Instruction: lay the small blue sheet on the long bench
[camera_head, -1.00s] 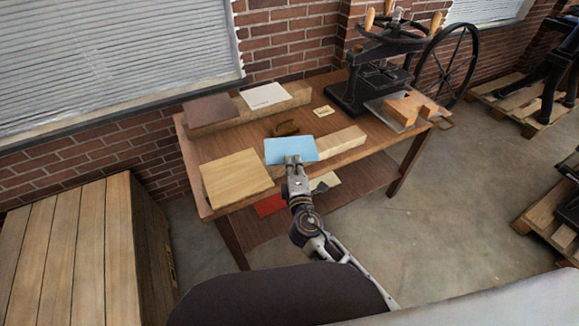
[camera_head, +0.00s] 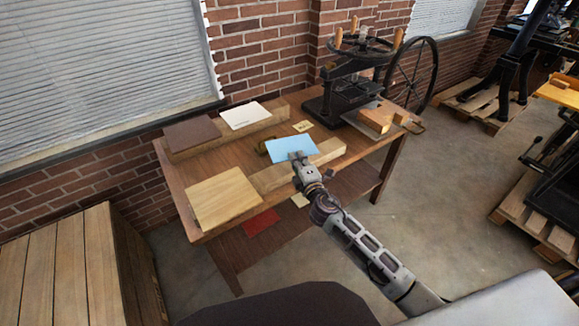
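The small blue sheet (camera_head: 286,146) is in the head view, over the middle of a wooden table (camera_head: 177,186). My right gripper (camera_head: 298,157) is at the sheet's near edge and appears shut on it. The sheet seems raised above a long pale wooden block (camera_head: 268,180), and it partly hides a small brown tool (camera_head: 262,147) behind it. The exact grip is small and hard to see. My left gripper is not in view. I cannot tell which surface is the long bench.
A brown board (camera_head: 191,134), a white sheet (camera_head: 245,115) and a pale board (camera_head: 223,198) are on the table's left. A black hand press (camera_head: 345,95) stands at its right end. A red sheet (camera_head: 261,222) lies on the lower shelf. Open floor lies right of the table.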

